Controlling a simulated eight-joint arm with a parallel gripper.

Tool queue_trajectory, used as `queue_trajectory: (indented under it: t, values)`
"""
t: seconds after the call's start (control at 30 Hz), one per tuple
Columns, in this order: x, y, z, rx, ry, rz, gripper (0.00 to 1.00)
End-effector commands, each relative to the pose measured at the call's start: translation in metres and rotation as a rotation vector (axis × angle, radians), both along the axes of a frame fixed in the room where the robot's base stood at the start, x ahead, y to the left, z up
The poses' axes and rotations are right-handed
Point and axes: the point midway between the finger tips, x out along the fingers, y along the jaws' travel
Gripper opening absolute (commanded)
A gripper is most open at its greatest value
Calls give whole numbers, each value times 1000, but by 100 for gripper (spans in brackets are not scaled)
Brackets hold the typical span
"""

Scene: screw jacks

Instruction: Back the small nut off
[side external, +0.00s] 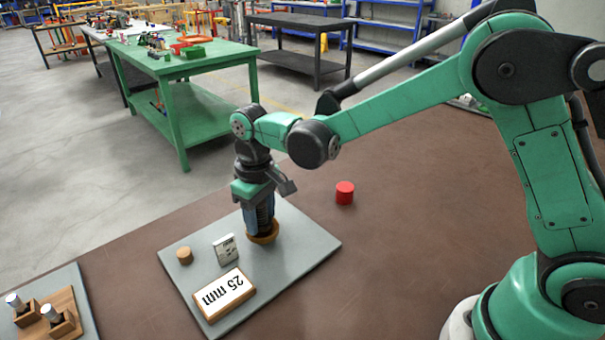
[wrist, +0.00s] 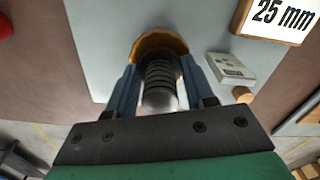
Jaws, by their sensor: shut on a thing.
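A screw jack with a dark threaded post and a rounded silver top (wrist: 160,98) stands on the grey plate (side external: 300,248). Its round orange-brown base (side external: 264,238) also shows in the wrist view (wrist: 152,42). My gripper (side external: 260,226) points down over the post, with its blue fingers on both sides of it. In the wrist view the fingertips (wrist: 160,66) reach low on the post, close to the base. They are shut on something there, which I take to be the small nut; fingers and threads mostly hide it.
A "25 mm" sign (side external: 224,292), a small grey block (side external: 226,249) and a wooden cylinder (side external: 184,256) are on the plate near the jack. A red cylinder (side external: 345,193) stands on the brown table. Wooden holders with silver-topped pieces (side external: 57,318) are at lower left.

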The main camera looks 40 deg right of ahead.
Motion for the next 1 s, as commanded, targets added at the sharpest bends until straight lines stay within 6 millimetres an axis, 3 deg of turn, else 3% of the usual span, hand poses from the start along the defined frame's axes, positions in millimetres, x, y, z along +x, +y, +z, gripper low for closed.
queue_trajectory:
  t: [1.0]
  values:
    - [0,0,-1,-1,0,963,0]
